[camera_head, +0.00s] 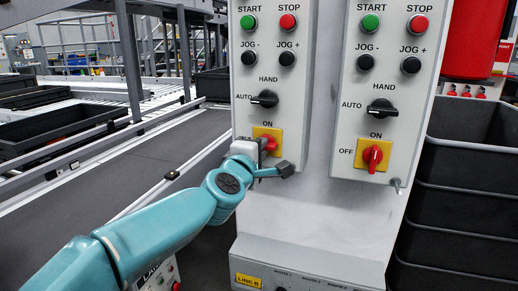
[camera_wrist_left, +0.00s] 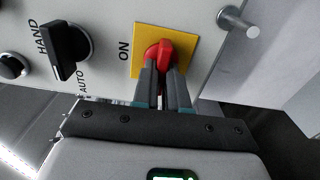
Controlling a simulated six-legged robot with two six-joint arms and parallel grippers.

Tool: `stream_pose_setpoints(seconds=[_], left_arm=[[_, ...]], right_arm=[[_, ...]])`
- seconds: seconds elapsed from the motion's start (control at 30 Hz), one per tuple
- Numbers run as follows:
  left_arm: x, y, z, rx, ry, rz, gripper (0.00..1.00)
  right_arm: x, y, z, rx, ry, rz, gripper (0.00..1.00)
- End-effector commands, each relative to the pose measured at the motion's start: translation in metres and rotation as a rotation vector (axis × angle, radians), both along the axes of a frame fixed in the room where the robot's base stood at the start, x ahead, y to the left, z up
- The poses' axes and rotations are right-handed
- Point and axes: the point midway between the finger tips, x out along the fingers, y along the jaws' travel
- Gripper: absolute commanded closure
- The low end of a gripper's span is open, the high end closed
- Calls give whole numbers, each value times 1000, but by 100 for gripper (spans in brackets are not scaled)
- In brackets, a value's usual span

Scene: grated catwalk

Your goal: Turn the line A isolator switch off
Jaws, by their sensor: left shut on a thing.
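The isolator switch on the left panel is a red knob (camera_head: 270,144) on a yellow plate (camera_head: 263,132), with ON above it. It also shows in the left wrist view as a red knob (camera_wrist_left: 165,49) on a yellow plate (camera_wrist_left: 190,48). My left gripper (camera_wrist_left: 165,72) is shut on this knob, one dark finger on each side. In the head view my left gripper (camera_head: 266,153) covers the lower part of the plate and any OFF label; the knob's exact angle is hard to tell. My right gripper is out of view.
The right panel has its own red isolator knob (camera_head: 373,155), upright toward ON. Black selector knobs (camera_head: 265,99) and push buttons sit above. A LINE B label (camera_head: 248,281) is on the lower box. A conveyor (camera_head: 120,165) runs at left; black crates (camera_head: 465,190) stand at right.

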Motion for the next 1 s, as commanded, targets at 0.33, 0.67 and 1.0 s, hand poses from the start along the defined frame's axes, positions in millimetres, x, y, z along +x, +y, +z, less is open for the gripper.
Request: stream_pose_setpoints(seconds=[0.33, 0.67, 1.0], left_arm=[[0, 0, 2, -3, -3, 1, 62], [-34, 12, 1, -3, -4, 0, 62], [-119, 39, 4, -4, -6, 0, 62]], right_arm=[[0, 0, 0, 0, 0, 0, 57], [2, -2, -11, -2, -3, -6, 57], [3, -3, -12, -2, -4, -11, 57]])
